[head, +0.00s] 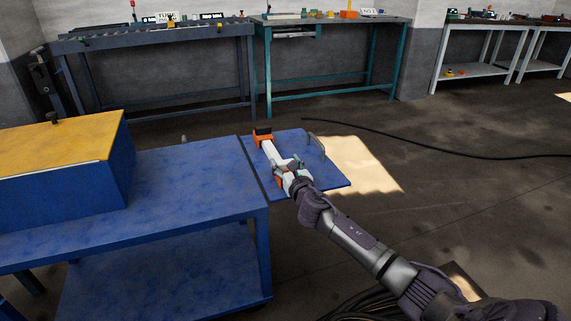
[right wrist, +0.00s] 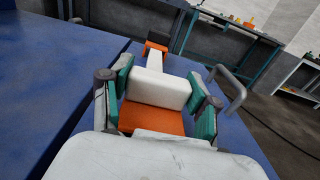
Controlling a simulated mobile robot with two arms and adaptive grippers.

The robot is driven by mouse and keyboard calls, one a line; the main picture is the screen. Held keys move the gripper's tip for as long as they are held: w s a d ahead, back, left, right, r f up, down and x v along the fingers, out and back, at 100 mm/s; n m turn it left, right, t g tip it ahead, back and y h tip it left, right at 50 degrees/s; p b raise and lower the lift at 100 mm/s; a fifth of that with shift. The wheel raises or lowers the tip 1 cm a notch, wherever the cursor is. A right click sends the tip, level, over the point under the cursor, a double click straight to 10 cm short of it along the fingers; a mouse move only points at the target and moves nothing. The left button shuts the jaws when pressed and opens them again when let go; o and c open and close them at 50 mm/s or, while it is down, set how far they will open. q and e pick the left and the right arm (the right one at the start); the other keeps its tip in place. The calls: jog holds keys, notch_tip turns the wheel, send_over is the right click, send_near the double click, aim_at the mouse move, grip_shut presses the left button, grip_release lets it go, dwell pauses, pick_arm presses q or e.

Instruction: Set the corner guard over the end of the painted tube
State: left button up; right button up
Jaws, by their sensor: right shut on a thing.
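My right gripper (head: 290,168) is over the blue panel beside the blue table. In the right wrist view its teal-padded fingers (right wrist: 160,98) are shut on a white block (right wrist: 158,87), which looks like the corner guard. A narrower white bar, apparently the painted tube (head: 271,153), runs straight away from the block; it also shows in the right wrist view (right wrist: 154,62). Its far end lies at an orange and black holder (head: 263,138). Block and tube look in line, but I cannot tell whether the block is around the tube end or only before it. My left gripper is not in view.
An orange block (right wrist: 150,119) lies below the white block. A grey bent handle (head: 317,144) stands at the right edge of the blue panel (head: 325,180). The blue table (head: 190,180) to the left carries a yellow-topped blue box (head: 70,150). Workbenches stand at the back.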

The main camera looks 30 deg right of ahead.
jog(key=shift+f, duration=0.15)
jog(key=o, duration=1.2)
jog(key=shift+s, duration=0.1)
